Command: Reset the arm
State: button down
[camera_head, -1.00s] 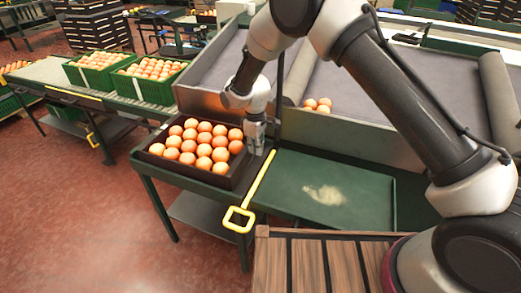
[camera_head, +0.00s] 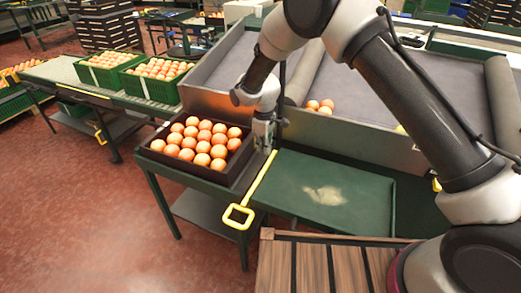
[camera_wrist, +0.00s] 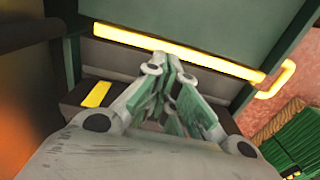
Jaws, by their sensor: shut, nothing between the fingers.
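My gripper (camera_head: 264,143) is at the right edge of the dark tray, pointing down, with nothing held. In the wrist view my gripper (camera_wrist: 172,120) shows its fingers together, above a dark edge and a yellow bar (camera_wrist: 180,50). The dark tray (camera_head: 222,181) is filled with several oranges (camera_head: 204,146) in rows and stands on a green table. My arm reaches in from the right side of the head view.
A yellow handle (camera_head: 238,216) lies along the green table (camera_head: 330,195), right of the tray. A grey sorting bin (camera_head: 345,130) behind holds a few oranges (camera_head: 320,106). Green crates of oranges (camera_head: 152,88) stand at the back left. A slatted wooden surface (camera_head: 310,265) is in front.

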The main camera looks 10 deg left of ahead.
notch_tip(320, 180, up, 9)
jog(key=s+d+r+m+t, duration=0.1)
jog(key=s+d+r+m, duration=0.3)
jog(key=s+d+r, duration=0.5)
jog(key=s+d+r+m+t, duration=0.2)
jog(key=s+d+r+m, duration=0.3)
jog(key=d, duration=1.4)
jog(key=s+d+r+m+t, duration=0.1)
jog(key=s+d+r+m, duration=0.4)
jog(key=s+d+r, duration=0.9)
jog(key=s, duration=0.3)
jog(key=shift+s+d, duration=0.15)
jog(key=shift+d, duration=0.2)
